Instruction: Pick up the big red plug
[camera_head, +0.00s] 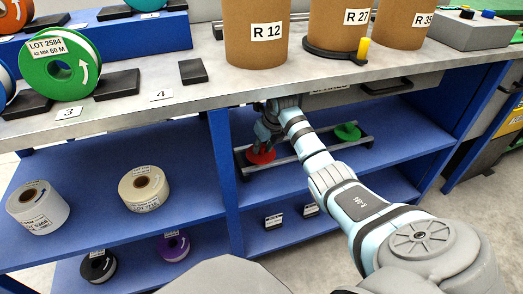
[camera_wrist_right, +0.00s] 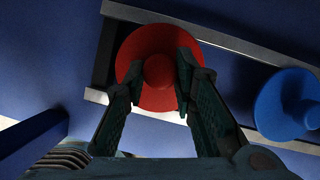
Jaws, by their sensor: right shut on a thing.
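The big red plug (camera_head: 261,156) is a red disc with a raised round knob. It sits at the left end of a metal-railed rack on the upper blue shelf under the bench. My right gripper (camera_head: 266,138) reaches down to it from above, and its arm crosses in front of the rack. In the right wrist view, the fingers (camera_wrist_right: 160,72) are closed on the knob of the red plug (camera_wrist_right: 158,97). I cannot tell whether the disc is clear of the rack. My left gripper is out of view.
A blue plug (camera_wrist_right: 288,103) is beside the red one. A green plug (camera_head: 348,131) stands at the rack's right end. A blue upright (camera_head: 222,150) is just left of the rack, and the grey benchtop (camera_head: 190,102) overhangs the shelf. White rolls (camera_head: 145,188) lie left.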

